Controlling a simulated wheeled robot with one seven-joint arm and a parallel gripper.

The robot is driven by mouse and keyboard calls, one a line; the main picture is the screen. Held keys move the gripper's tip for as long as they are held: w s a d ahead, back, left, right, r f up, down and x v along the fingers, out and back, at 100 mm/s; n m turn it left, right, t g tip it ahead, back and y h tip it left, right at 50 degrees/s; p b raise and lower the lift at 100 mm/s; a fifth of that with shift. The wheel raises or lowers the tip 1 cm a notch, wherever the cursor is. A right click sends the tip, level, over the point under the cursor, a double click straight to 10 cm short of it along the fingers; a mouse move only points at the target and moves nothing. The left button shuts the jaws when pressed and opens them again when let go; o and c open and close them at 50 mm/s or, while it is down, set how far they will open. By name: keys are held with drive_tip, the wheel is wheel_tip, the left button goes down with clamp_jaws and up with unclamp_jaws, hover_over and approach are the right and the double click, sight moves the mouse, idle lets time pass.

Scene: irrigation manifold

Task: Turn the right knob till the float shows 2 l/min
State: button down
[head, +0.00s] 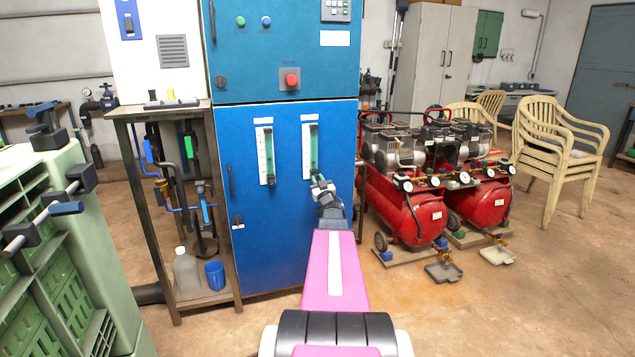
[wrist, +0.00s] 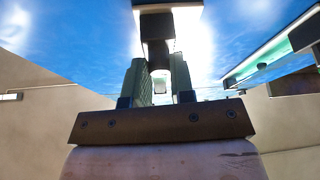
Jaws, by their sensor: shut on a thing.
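Two flow meters with white scales and green tubes are on the blue cabinet front. My gripper (head: 322,190) is at the lower end of the right meter (head: 310,150) and hides its knob in the head view. In the wrist view, my two fingers (wrist: 158,78) are shut on the right knob (wrist: 159,54), a dark piece seen between them. The left meter (head: 265,155) stands apart to the left in the head view. The float and scale figures of the right meter are too small to read.
The blue cabinet (head: 262,240) has a red button (head: 291,81) above the meters. Red compressors (head: 405,205) stand to the right. A metal stand (head: 175,300) with a blue cup and green crates (head: 70,250) are to the left. Bare floor shows at front right.

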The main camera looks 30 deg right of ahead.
drive_tip(key=c, duration=1)
unclamp_jaws()
drive_tip(key=shift+s, duration=0.1)
drive_tip(key=v, duration=1)
drive_tip(key=shift+s+a+f, duration=0.1)
drive_tip(key=shift+s+f, duration=0.15)
